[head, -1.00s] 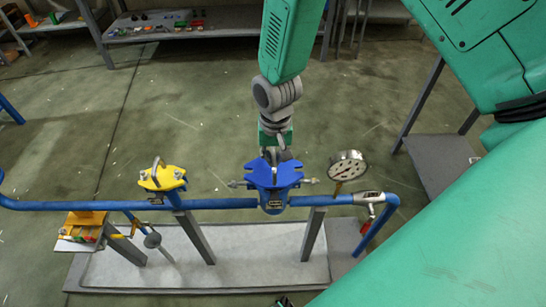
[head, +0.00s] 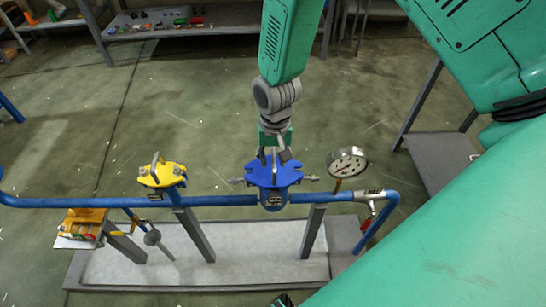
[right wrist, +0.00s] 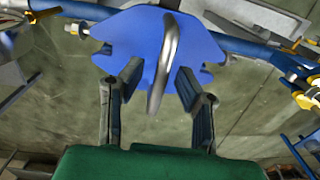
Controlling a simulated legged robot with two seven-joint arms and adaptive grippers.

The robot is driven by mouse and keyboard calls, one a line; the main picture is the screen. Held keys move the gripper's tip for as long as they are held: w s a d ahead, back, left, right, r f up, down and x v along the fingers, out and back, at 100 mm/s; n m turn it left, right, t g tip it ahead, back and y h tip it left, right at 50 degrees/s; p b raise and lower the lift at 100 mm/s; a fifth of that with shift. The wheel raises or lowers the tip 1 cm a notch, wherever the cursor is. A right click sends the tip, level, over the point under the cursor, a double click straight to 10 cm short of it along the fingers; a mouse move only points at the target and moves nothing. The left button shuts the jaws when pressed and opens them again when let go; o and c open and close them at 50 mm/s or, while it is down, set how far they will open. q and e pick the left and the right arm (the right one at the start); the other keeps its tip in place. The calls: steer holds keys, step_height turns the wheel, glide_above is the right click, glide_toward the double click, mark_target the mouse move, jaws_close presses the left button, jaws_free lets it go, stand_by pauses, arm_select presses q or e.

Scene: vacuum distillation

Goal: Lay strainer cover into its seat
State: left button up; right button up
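The blue strainer cover (head: 272,173) lies on top of the blue strainer body (head: 273,203) in the pipe line, and looks about level in the head view. Whether it sits fully flush cannot be told. In the right wrist view the cover (right wrist: 130,40) has a curved metal handle (right wrist: 165,60) standing up from it. My right gripper (head: 275,155) is just above the cover. In the right wrist view its two fingers (right wrist: 160,78) stand apart, one on each side of the handle, with gaps. My left gripper is not in view.
A pressure gauge (head: 347,162) stands right of the strainer. A yellow cover (head: 161,175) sits on the pipe to the left. The blue pipe (head: 225,202) runs across above a pale tray (head: 225,275). Side bolts (head: 311,179) stick out beside the strainer.

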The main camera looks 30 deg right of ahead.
mark_target(275, 157)
step_height(275, 157, up, 12)
stand_by(0.6)
steer(key=shift+d+f, duration=0.1)
stand_by(0.4)
